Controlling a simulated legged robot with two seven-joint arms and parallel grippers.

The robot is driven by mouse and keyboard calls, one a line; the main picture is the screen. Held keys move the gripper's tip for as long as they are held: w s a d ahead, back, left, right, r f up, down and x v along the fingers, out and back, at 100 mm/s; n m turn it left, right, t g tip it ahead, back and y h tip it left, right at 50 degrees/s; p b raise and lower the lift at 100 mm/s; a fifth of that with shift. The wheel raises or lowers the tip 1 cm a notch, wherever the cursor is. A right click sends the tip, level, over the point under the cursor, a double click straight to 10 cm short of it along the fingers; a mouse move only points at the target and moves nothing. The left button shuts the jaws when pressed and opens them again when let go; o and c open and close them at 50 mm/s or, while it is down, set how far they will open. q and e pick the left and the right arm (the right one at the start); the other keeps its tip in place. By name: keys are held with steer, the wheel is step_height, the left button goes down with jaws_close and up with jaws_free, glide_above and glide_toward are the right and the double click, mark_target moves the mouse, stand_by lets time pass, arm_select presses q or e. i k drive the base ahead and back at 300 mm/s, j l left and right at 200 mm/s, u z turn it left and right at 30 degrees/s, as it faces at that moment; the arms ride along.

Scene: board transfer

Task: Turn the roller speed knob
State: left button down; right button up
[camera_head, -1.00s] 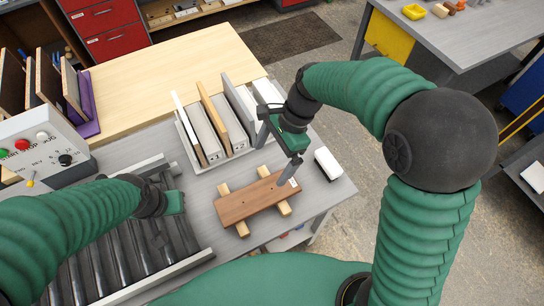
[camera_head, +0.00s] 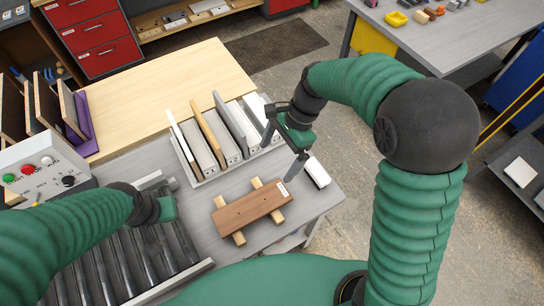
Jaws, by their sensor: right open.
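The roller speed knob is most likely the black knob (camera_head: 68,181) on the sloped grey control box (camera_head: 25,160) at the far left. Green, red and white buttons sit above it, and a small yellow-tipped lever is to its left. My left gripper (camera_head: 167,208) is over the rollers, right of the box and apart from the knob; its fingers are not clear. My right gripper (camera_head: 282,150) is open and empty, far from the knob, above the right end of the brown board (camera_head: 248,210).
The roller conveyor (camera_head: 125,255) lies below the control box. The brown board rests across two light wooden bars. A rack (camera_head: 200,180) of upright boards stands behind it. A white block (camera_head: 318,172) sits at the table's right edge.

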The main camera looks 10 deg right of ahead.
mark_target(68, 181)
steer(key=u, duration=1.5)
